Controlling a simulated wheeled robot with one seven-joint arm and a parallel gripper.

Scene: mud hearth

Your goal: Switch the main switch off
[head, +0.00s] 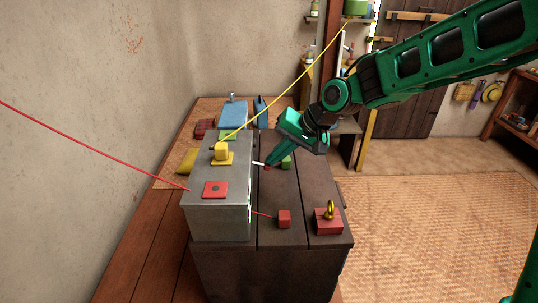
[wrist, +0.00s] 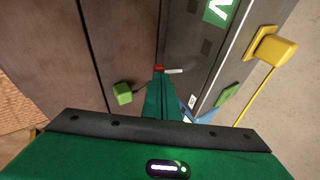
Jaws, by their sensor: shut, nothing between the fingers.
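A grey metal box (head: 217,221) stands on the dark wooden chest. A small white lever (head: 258,163) sticks out from the box's side facing the chest top; it looks like the main switch. It also shows in the wrist view (wrist: 174,71), with a small red piece (wrist: 158,68) at one end. My gripper (head: 268,166) is shut and empty. Its fingertips are right beside the lever, at the red piece; I cannot tell whether they touch. In the wrist view the fingers (wrist: 158,78) partly hide the area below the lever.
A yellow plug (head: 221,152) with a taut yellow cord and a red square plate (head: 215,189) sit on the box top. On the chest (head: 280,199) are a green cube (head: 286,162), a red cube (head: 284,219) and a red block with a gold ring (head: 328,221).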

